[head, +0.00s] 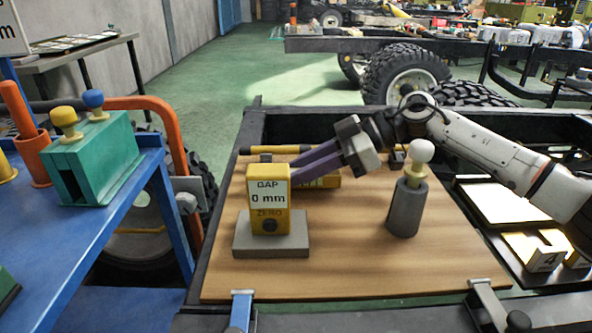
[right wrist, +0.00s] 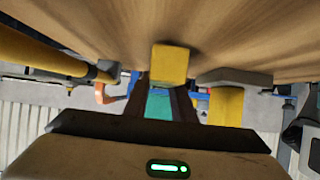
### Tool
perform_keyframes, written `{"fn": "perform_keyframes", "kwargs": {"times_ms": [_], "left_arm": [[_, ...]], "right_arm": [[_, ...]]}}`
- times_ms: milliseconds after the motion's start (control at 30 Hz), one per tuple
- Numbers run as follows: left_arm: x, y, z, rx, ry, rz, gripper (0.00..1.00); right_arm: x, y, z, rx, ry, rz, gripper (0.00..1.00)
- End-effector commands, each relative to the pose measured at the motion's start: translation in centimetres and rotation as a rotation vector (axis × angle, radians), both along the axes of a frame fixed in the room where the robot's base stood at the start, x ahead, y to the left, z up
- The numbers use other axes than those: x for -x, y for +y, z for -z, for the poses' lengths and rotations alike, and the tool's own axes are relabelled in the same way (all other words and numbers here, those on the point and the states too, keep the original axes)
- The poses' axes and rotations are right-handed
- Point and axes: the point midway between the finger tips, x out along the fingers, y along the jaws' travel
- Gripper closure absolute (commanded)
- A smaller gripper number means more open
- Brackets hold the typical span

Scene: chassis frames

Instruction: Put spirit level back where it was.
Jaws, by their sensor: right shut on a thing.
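The spirit level appears to be the yellow bar (head: 322,182) behind the gap gauge, partly hidden by my purple fingers. Its yellow end also shows between the fingers in the right wrist view (right wrist: 170,65). My right gripper (head: 305,165) comes in from the right and is shut on it, low over the wooden board (head: 350,265). I cannot tell whether the level touches the board. My left gripper is not in view.
A yellow gauge (head: 269,200) reading "GAP 0 mm" stands on a grey base (head: 270,243), close in front of the fingers. A yellow-and-black rod (head: 280,150) lies behind. A grey cylinder with a white knob (head: 406,203) stands right. The board's front is clear.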

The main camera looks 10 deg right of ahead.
Motion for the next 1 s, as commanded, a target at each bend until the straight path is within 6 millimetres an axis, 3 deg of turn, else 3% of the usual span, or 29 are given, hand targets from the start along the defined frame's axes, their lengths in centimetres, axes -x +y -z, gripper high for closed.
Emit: {"fn": "perform_keyframes", "kwargs": {"times_ms": [467,500,600,1000], "left_arm": [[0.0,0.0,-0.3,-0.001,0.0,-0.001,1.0],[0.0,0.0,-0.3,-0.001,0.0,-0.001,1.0],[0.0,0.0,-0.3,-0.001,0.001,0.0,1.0],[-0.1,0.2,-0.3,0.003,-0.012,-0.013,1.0]], "right_arm": [[0.0,0.0,0.9,-0.001,0.0,0.0,1.0],[0.0,0.0,0.9,-0.002,-0.001,0.0,0.72],[0.0,0.0,0.9,-0.001,-0.001,0.0,0.55],[0.0,-0.2,0.8,0.001,0.001,0.001,0.55]]}}
